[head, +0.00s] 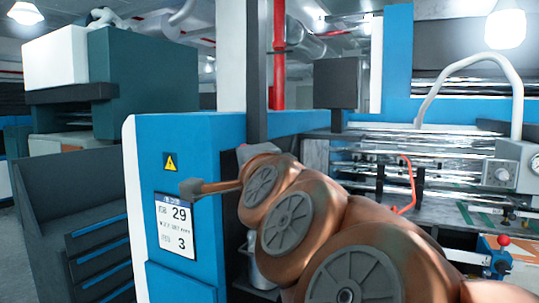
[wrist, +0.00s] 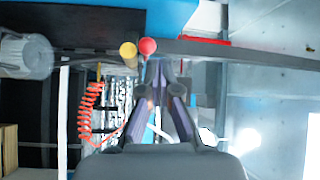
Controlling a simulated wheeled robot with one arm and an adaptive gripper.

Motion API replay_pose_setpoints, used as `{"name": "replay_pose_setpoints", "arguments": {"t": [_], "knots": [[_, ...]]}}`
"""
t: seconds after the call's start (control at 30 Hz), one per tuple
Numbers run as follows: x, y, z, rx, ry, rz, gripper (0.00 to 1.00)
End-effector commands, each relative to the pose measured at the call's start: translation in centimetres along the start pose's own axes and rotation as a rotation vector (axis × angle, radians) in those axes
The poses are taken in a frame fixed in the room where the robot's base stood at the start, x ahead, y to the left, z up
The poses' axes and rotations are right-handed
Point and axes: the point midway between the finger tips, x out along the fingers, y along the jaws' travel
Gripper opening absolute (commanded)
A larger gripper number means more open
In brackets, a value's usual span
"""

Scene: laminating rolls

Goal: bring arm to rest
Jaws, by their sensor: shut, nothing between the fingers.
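My copper-coloured arm reaches in from the lower right of the head view, bent through several round joints with grey caps. My gripper (head: 190,188) is at its far left end, held level in the air in front of the blue machine housing (head: 215,155). In the wrist view its two dark fingers come together at the tips (wrist: 158,72), shut with nothing between them. I cannot tell in the head view whether the gripper touches the housing.
A white label (head: 175,225) and a yellow warning sign (head: 170,162) are on the housing. A dark cabinet (head: 75,230) stands left. Shiny rollers (head: 440,145) are right. The wrist view shows a red coiled cord (wrist: 90,110) and red (wrist: 148,46) and yellow (wrist: 128,50) knobs.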

Motion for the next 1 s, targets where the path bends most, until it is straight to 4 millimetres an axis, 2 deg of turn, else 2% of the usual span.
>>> {"name": "replay_pose_setpoints", "arguments": {"t": [0.5,0.57,0.63,0.67,0.77,0.87,1.0], "knots": [[-0.3,-0.1,0.6,-0.002,0.0,0.0,0.0],[-0.3,0.2,0.5,-0.008,-0.002,0.007,0.0],[-0.2,1.3,0.3,-0.034,-0.011,0.036,0.0],[-0.2,2.2,0.3,-0.053,-0.02,0.059,0.0],[-0.4,6.3,-0.3,-0.148,-0.063,0.167,0.0],[-1.5,12.0,-0.9,-0.269,-0.136,0.316,0.0],[-4.6,20.1,-1.8,-0.421,-0.268,0.531,0.0]]}}
